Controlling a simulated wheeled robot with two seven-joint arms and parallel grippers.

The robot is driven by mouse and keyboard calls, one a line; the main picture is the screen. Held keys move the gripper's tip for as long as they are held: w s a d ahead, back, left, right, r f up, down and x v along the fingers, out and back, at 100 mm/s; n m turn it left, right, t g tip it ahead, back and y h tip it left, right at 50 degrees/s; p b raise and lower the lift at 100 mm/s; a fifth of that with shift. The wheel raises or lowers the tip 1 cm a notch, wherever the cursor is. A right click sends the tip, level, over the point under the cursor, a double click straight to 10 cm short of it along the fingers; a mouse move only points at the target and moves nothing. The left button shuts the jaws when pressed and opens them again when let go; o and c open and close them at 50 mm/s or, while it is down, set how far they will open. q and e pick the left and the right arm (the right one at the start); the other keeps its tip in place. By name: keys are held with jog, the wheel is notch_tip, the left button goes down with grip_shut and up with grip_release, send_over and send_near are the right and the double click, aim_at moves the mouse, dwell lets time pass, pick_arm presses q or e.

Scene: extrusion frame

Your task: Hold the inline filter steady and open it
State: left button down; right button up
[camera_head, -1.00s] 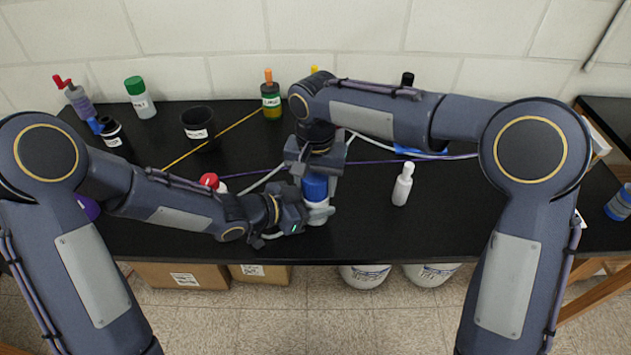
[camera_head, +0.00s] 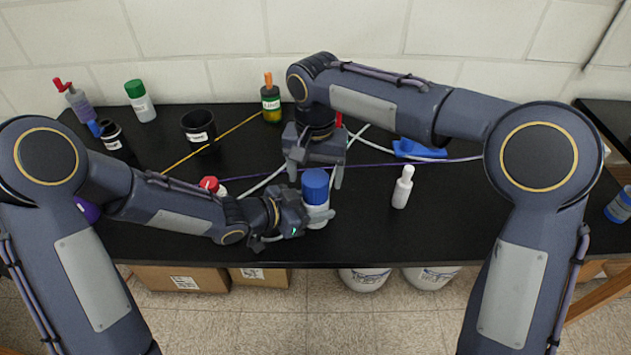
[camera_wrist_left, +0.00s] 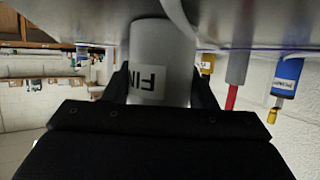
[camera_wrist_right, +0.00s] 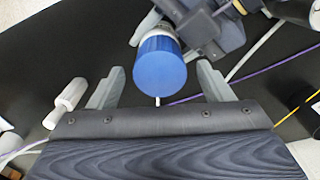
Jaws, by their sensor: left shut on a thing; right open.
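The inline filter has a blue cap (camera_head: 315,184) on a white body (camera_head: 314,222) and stands upright near the front of the black bench. My left gripper (camera_head: 312,215) is shut on the white body from the left. The left wrist view shows the labelled body (camera_wrist_left: 160,60) between its fingers. My right gripper (camera_head: 315,178) is open above and behind the cap, pointing down. In the right wrist view the blue cap (camera_wrist_right: 159,68) lies between and beyond the spread fingers, apart from them, with a small pale port stub on its top.
A white dropper bottle (camera_head: 403,187) stands to the right. A red-capped bottle (camera_head: 211,186) is close behind my left forearm. Tubes and cables cross behind the filter. A black cup (camera_head: 198,128) and a green-capped bottle (camera_head: 140,100) stand back left.

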jog(key=shift+r, duration=0.55)
jog(key=shift+c, duration=0.4)
notch_tip(320, 180, up, 3)
jog(key=shift+f+m, duration=0.1)
jog(key=shift+m, duration=0.9)
jog(key=shift+f, duration=3.85)
jog(key=c, duration=0.8)
jog(key=o, duration=0.9)
jog(key=shift+c, duration=0.2)
